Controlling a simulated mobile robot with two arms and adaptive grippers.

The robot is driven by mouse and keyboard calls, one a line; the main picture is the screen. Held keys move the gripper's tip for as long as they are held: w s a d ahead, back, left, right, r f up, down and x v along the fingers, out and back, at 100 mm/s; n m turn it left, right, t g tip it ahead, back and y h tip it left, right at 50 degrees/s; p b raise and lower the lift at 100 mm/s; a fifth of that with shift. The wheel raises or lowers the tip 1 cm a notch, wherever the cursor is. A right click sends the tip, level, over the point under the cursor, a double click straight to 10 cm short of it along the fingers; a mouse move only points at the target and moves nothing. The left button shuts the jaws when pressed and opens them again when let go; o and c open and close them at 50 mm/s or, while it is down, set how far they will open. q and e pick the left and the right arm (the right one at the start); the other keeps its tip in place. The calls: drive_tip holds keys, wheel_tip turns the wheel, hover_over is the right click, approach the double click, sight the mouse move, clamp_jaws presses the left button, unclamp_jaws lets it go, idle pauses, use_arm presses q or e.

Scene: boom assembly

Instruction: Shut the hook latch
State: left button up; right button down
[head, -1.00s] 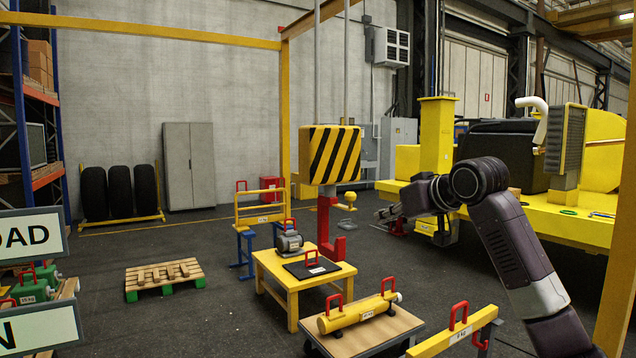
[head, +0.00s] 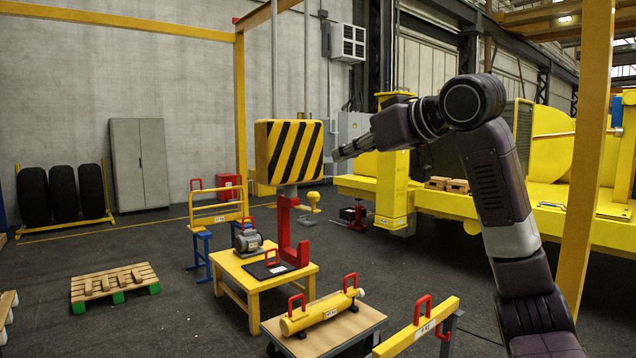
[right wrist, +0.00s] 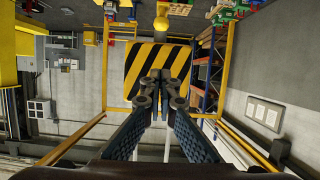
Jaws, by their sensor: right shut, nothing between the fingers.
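The black-and-yellow striped hook block (head: 289,152) hangs on two rods, and also shows in the right wrist view (right wrist: 140,72). The red hook (head: 288,235) hangs below it, over the small yellow table. A yellow knob-like part (head: 313,198) juts out to the right of the hook on a short arm; I cannot tell surely whether it belongs to the latch. The latch itself is not clear at this size. My right gripper (head: 337,155) is shut and empty, just right of the block and above the yellow part. My left gripper is not in view.
Under the hook, the yellow table (head: 240,272) carries a grey motor (head: 248,241) and a black plate. A cart with a yellow cylinder (head: 322,312) stands in front. A yellow machine (head: 480,205) and a yellow post (head: 585,170) are at the right.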

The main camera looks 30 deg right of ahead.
drive_tip(key=w+f+p, duration=0.4)
drive_tip(key=w+f, duration=0.3)
drive_tip(key=w, duration=0.1)
drive_tip(key=shift+a, duration=0.15)
drive_tip(key=shift+w+a, duration=0.1)
drive_tip(key=shift+w, duration=0.05)
